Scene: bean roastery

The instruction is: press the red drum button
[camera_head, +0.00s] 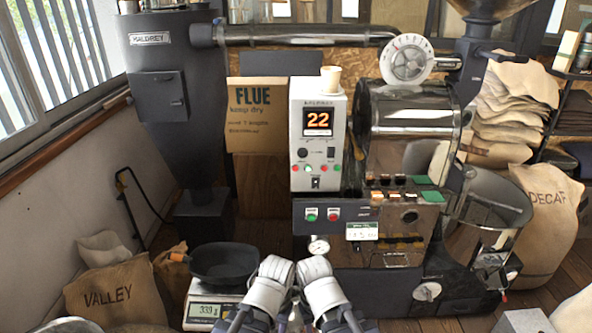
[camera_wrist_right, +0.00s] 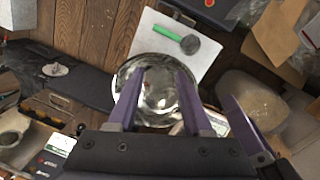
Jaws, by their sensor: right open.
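A red button (camera_head: 333,214) sits beside a green button (camera_head: 311,214) on the dark lower front panel of the roaster. Their labels are too small to read. In the head view my left gripper (camera_head: 268,286) and my right gripper (camera_head: 322,288) are side by side at the bottom centre, below and apart from the panel; their fingers are hard to make out. Another purple finger at the right seems to be my left gripper's.
A control tower (camera_head: 318,95) reads 22 and carries small buttons. A gauge (camera_head: 319,246) is below the panel. A scale (camera_head: 207,308) with a black pan (camera_head: 224,262) stands left of my arms. The cooling tray (camera_head: 490,212) is at right. A green-handled tool (camera_wrist_right: 172,36) shows below the right wrist.

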